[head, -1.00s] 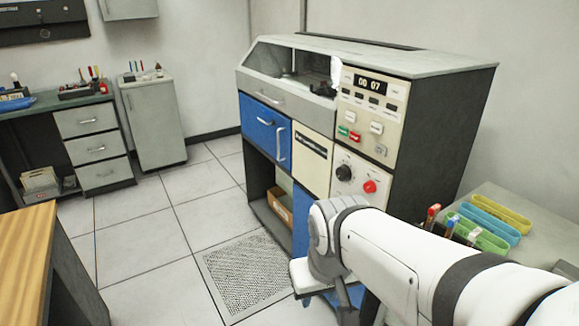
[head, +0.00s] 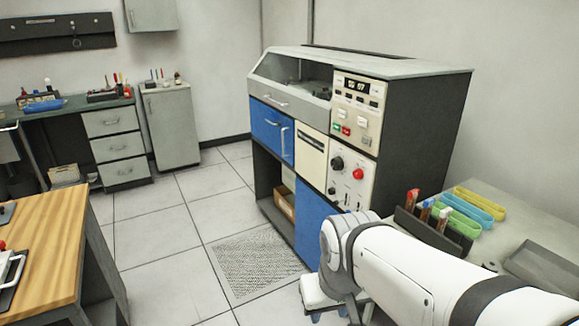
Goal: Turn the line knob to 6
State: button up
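The punch card machine (head: 385,66) stands in the middle of the head view. Its lower cream panel carries a black round knob (head: 338,162) with a light mark and a red knob (head: 358,174) to its right. A smaller dark control (head: 332,190) sits below the black knob. The labels are too small to read, so I cannot tell which one is the line knob or its setting. My gripper (head: 328,314) is at the bottom edge, below and in front of the panel, apart from the knobs. Its fingers are mostly cut off and their opening does not show.
A grey side table (head: 540,235) with yellow, blue and green trays and a dark rack stands right of the machine, close to my arm. A wooden-topped table (head: 50,225) is at left. Tiled floor between is clear, with a perforated tile (head: 258,262) before the machine.

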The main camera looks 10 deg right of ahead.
aim_at(338, 164)
jog(key=z, duration=0.15)
jog(key=i, duration=0.9)
jog(key=u, duration=0.05)
